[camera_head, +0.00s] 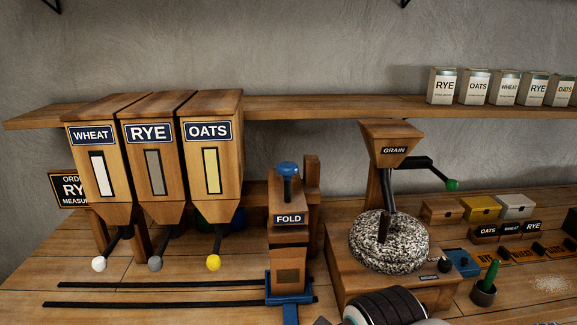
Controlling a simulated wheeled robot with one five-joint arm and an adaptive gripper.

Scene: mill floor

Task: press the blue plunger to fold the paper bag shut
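The blue plunger (287,169) is a round knob on a dark stem atop the wooden press marked FOLD (289,205). It stands raised above the top of the press. Below the press, a brown box-like thing with a dark square on its front (289,262) sits in a blue holder (290,298). It may be the paper bag, but its top is hidden under the press. A dark ribbed part with pale ends at the bottom edge looks like part of my arm. I cannot make out my gripper's fingers.
Wheat, rye and oats hoppers (155,150) stand left, with knobbed levers below. Dark rails (160,283) run along the bench to the blue holder. A grain mill (390,240) with a green-knobbed crank stands close right. Small boxes and a cup (483,293) lie farther right.

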